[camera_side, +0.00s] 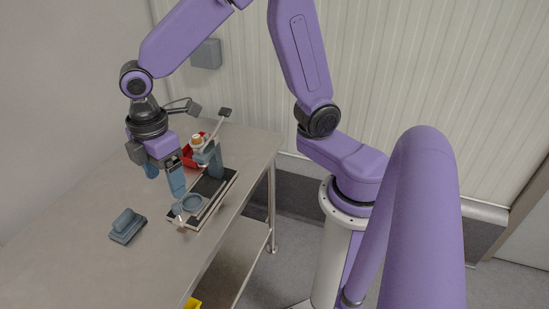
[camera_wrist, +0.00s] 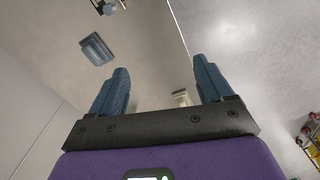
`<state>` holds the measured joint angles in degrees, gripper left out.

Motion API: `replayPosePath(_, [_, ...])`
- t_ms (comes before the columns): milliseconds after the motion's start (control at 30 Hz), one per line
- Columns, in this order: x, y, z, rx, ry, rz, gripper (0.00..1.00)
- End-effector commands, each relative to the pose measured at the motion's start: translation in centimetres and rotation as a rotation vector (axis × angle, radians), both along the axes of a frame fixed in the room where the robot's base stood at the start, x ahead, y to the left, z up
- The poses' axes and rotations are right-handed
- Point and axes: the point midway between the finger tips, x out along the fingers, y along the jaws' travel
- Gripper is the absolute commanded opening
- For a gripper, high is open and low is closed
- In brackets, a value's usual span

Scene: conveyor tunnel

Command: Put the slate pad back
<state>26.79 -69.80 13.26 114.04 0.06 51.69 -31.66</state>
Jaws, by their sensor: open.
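The slate pad (camera_side: 127,226) is a blue-grey block with a raised top part. It lies on the metal table (camera_side: 85,215), left of the small conveyor, and also shows in the wrist view (camera_wrist: 96,48) at upper left, apart from the fingers. My gripper (camera_side: 165,180) is open with blue fingers, above the table beside the conveyor's left side; both fingers show in the wrist view (camera_wrist: 162,88) with nothing seen held between them. The conveyor (camera_side: 227,182) has a dark belt with light edges, a blue-grey upright part and a round blue-grey ring (camera_side: 192,203) at its near end.
A red tray (camera_side: 188,157) stands behind the conveyor, with a small orange-and-white item (camera_side: 197,140) near it. A thin arm with a dark plate (camera_side: 225,112) rises at the back. The table's right edge is close to the conveyor. Table space around the pad is clear.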

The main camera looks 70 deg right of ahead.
Motion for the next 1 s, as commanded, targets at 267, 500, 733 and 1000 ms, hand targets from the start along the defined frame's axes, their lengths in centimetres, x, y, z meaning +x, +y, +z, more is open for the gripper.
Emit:
replayPosePath(267, [-10.6,-4.8,1.9,0.013,-0.002,-0.100,0.80])
replayPosePath(500, [-17.3,-9.3,1.7,0.017,0.001,-0.177,0.80])
replayPosePath(733, [-19.4,-10.9,1.4,0.017,0.004,-0.205,0.80])
replayPosePath(1000, [-19.4,-10.9,1.4,0.017,0.004,-0.206,0.80])
